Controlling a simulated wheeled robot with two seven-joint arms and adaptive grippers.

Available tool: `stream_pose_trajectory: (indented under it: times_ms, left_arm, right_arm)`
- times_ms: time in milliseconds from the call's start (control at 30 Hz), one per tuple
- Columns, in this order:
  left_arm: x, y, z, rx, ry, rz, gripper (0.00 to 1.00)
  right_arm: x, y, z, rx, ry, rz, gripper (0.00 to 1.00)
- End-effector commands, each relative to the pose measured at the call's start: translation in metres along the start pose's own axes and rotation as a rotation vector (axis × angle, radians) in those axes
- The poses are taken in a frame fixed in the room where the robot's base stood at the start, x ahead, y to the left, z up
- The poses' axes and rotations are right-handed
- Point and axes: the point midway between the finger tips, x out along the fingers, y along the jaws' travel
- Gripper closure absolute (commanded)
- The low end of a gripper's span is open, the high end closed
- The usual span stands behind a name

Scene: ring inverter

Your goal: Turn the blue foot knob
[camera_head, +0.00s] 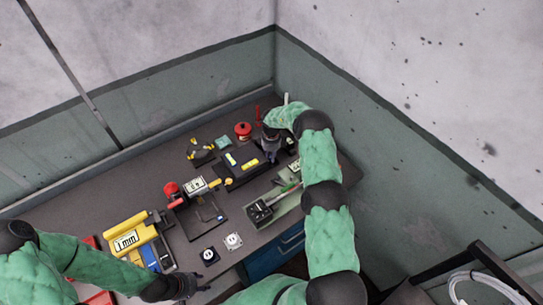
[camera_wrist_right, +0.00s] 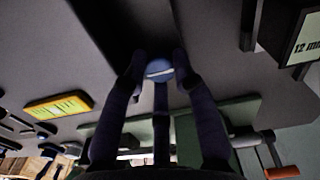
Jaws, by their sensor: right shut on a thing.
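The blue foot knob (camera_wrist_right: 158,69), round with a pale line across it, sits under the dark device in the right wrist view. My right gripper (camera_wrist_right: 158,61) has a finger on each side of it and is shut on it. In the head view my right gripper (camera_head: 270,146) reaches down at the right end of the dark box (camera_head: 240,168) with yellow labels; the knob is hidden there. My left gripper (camera_head: 185,287) is low in the head view, by the table's front edge, away from the box. Its fingers are too unclear to read.
On the table (camera_head: 150,192) stand a yellow block labelled 1 mm (camera_head: 127,240), a red round item (camera_head: 243,130), a black tray (camera_head: 203,218) and a green-grey tray (camera_head: 278,206). A 12 mm label (camera_wrist_right: 306,36) shows close by in the wrist view. Walls close the back and right.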

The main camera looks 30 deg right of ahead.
Motion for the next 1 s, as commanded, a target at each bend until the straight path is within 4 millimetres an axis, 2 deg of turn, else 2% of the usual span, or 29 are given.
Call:
stream_pose_trajectory:
  times_ms: [367, 400, 767, 867, 1000]
  left_arm:
    - [0.002, -0.001, 0.0, 0.0, 0.0, 0.0, 0.6]
    - [0.002, -0.001, 0.0, 0.0, 0.0, 0.0, 0.6]
    - [0.002, -0.001, 0.0, 0.0, 0.0, 0.0, 0.6]
    - [0.002, -0.001, 0.0, 0.0, 0.0, 0.0, 0.6]
    - [0.002, -0.001, 0.0, 0.0, 0.0, 0.0, 0.6]
  right_arm:
    - [-0.001, 0.0, 0.002, -0.041, -0.005, -0.002, 1.0]
    - [-0.001, 0.0, 0.002, -0.041, -0.004, -0.002, 0.62]
    - [-0.002, 0.0, 0.001, -0.04, -0.003, -0.001, 0.62]
    - [-0.009, -0.001, 0.002, -0.04, -0.004, -0.002, 0.62]
    - [-0.031, 0.0, 0.002, -0.041, -0.004, -0.002, 0.62]
